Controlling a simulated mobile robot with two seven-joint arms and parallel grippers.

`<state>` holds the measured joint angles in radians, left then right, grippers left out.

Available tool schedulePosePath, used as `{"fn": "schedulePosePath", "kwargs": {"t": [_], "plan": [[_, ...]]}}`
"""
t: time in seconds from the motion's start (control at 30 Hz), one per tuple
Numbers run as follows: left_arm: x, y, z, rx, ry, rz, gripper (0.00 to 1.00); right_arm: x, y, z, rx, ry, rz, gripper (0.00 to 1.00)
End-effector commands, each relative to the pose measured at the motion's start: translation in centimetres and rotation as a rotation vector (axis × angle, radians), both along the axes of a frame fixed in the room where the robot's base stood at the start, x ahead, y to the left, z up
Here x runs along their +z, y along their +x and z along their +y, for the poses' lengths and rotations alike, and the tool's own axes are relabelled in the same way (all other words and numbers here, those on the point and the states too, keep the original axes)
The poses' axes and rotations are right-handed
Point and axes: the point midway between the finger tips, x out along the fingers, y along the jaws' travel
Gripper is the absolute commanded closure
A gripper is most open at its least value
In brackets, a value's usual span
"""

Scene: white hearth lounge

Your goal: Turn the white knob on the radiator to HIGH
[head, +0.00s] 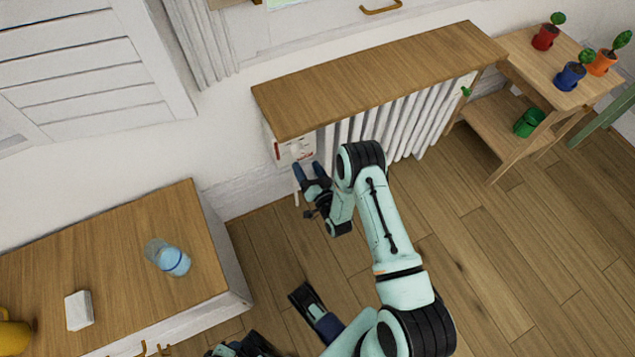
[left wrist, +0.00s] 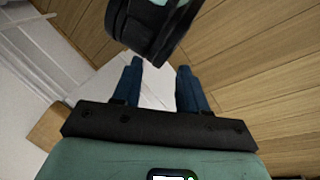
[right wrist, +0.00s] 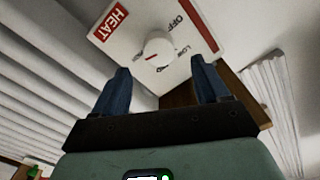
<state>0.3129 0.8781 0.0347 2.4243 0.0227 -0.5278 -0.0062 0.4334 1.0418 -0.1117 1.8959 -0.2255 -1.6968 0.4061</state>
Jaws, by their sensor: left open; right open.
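The control plate (head: 283,152) is on the left end of the radiator (head: 400,120). In the right wrist view the round white knob (right wrist: 158,50) has a red mark on its lower left side. The plate shows a red HEAT label, OFF at upper right and LOW at right; I cannot read HIGH. My right gripper (head: 309,170) is open just below the plate. In its wrist view, the open blue fingers (right wrist: 159,70) are on either side below the knob, apart from it. My left gripper (left wrist: 160,68) is open and empty, with a dark arm link of mine close ahead.
A wooden shelf board (head: 380,72) covers the radiator's top. A cabinet (head: 120,245) at left holds a bottle (head: 168,257), a white block (head: 79,310) and a yellow object (head: 14,335). A plant stand (head: 510,55) is at right. Floor between is clear.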

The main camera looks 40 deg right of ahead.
Motion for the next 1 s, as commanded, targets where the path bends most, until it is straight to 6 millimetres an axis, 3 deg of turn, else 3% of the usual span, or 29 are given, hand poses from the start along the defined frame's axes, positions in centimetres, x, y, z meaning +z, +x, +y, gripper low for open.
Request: {"fn": "schedulePosePath", "kwargs": {"t": [0.2,0.4,1.0], "plan": [[1.1,-1.3,-0.6,-0.015,-0.016,0.034,0.57,0.0,-4.6,1.5,0.0,0.002,0.003,0.26],[1.5,-1.9,-0.9,-0.021,-0.024,0.049,0.57,0.0,-7.0,2.2,0.001,0.0,0.001,0.26],[1.5,-2.0,-0.9,-0.022,-0.025,0.053,0.57,0.0,-7.5,2.4,0.0,0.0,-0.001,0.26]]}}
